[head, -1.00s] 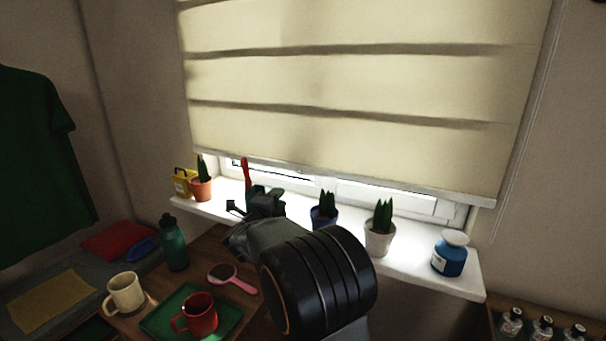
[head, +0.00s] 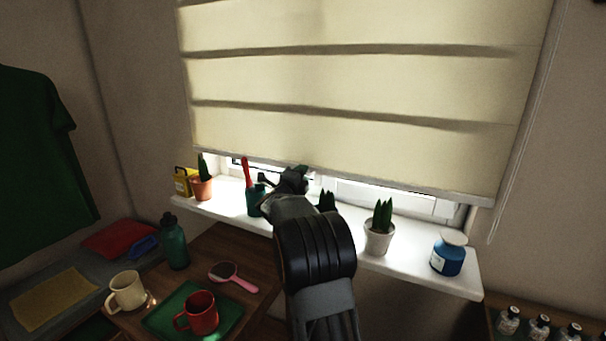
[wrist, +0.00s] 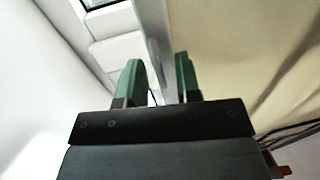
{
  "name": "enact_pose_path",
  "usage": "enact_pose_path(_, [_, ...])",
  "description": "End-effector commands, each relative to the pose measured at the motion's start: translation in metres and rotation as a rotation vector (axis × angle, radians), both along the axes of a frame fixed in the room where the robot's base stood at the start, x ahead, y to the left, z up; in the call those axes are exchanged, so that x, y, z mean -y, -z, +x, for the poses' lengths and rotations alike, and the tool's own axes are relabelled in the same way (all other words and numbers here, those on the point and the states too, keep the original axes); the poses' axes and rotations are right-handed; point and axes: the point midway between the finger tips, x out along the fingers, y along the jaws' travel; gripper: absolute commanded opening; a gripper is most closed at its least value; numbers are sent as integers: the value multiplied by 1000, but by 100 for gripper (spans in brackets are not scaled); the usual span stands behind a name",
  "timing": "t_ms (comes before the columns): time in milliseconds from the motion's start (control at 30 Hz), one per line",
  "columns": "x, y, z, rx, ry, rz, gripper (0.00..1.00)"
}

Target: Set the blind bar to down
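The cream blind hangs over the window with its pale blind bar (head: 420,191) along the lower edge, a little above the sill. The bar slopes down to the right in the head view. My gripper (head: 288,174) is at the bar, left of its middle. In the wrist view, the green fingers (wrist: 159,78) are apart, and the bar (wrist: 158,40) shows as a grey strip running up between them. A gap seems to remain beside the fingers; whether either one touches the bar I cannot tell.
The white sill (head: 411,262) bears a yellow box (head: 182,183), potted plants, a green cup (head: 254,201) with a red-handled thing, and a blue jar (head: 449,256). My arm passes in front of one plant. Below are a green bottle (head: 174,246), mugs and a pink brush (head: 233,277).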

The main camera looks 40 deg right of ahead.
Motion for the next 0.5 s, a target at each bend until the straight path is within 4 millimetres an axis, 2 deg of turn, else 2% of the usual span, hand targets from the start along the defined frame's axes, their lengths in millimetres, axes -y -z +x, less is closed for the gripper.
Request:
enact_pose_path(433, [7,-1,4,-1,-1,-1,31])
enact_pose_path(500, [7,-1,4,-1,-1,-1,27])
